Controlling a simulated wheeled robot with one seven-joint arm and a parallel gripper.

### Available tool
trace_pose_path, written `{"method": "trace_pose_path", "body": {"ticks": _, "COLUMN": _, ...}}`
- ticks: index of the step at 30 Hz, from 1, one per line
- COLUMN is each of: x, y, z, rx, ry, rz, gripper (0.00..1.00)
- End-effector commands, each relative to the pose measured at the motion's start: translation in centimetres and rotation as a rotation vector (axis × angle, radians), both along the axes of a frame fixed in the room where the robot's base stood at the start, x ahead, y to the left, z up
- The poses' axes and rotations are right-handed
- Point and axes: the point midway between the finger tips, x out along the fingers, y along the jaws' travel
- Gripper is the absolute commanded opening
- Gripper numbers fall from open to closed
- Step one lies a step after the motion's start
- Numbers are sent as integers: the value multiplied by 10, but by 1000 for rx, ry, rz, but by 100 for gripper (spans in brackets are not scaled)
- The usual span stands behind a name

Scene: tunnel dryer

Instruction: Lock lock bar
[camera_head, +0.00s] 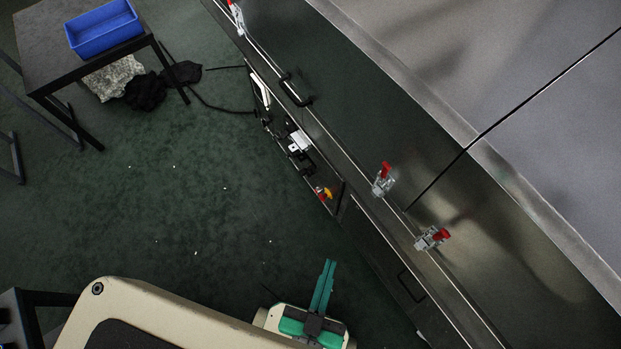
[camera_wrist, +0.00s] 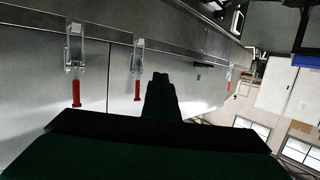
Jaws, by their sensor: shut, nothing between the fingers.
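Several red-handled metal latches, which look like the lock bars, sit along the side of the steel dryer (camera_head: 455,165). In the head view one latch (camera_head: 382,180) and another (camera_head: 431,238) flank a dark panel seam, and a third (camera_head: 236,15) is at the top edge. The wrist view shows a near latch (camera_wrist: 75,62), a second latch (camera_wrist: 137,70) and a far one (camera_wrist: 228,77). Their red handles point down in that picture. My gripper (camera_head: 328,266) has its green fingers together, empty, apart from the latches, below and left of the seam pair. Its dark fingers (camera_wrist: 158,76) also show in the wrist view.
An open lower bay (camera_head: 300,145) holds small parts. Black pull handles (camera_head: 294,90) and (camera_head: 410,286) stick out from the dryer's side. A table (camera_head: 50,62) with a blue bin (camera_head: 103,28) stands at upper left. The green floor (camera_head: 170,200) between is mostly clear.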

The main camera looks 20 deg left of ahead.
Motion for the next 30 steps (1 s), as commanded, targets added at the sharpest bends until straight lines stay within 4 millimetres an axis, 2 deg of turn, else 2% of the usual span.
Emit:
{"method": "trace_pose_path", "body": {"ticks": 2, "x": 1, "y": -1, "z": -5, "rx": 6, "ry": 6, "rz": -4, "gripper": 0}}
{"method": "trace_pose_path", "body": {"ticks": 5, "x": 6, "y": -5, "z": -25, "rx": 35, "ry": 37, "rz": -19, "gripper": 0}}
{"method": "trace_pose_path", "body": {"ticks": 8, "x": 17, "y": -13, "z": -64, "rx": 94, "ry": 97, "rz": -44, "gripper": 0}}
{"method": "trace_pose_path", "body": {"ticks": 13, "x": 44, "y": -24, "z": -152, "rx": 253, "ry": 245, "rz": -98, "gripper": 0}}
{"method": "trace_pose_path", "body": {"ticks": 18, "x": 79, "y": -23, "z": -227, "rx": 439, "ry": 389, "rz": -126, "gripper": 0}}
{"method": "trace_pose_path", "body": {"ticks": 21, "x": 104, "y": -17, "z": -261, "rx": 556, "ry": 466, "rz": -125, "gripper": 0}}
{"method": "trace_pose_path", "body": {"ticks": 25, "x": 140, "y": -3, "z": -293, "rx": 717, "ry": 561, "rz": -103, "gripper": 0}}
{"method": "trace_pose_path", "body": {"ticks": 30, "x": 193, "y": 23, "z": -308, "rx": 933, "ry": 664, "rz": -34, "gripper": 0}}
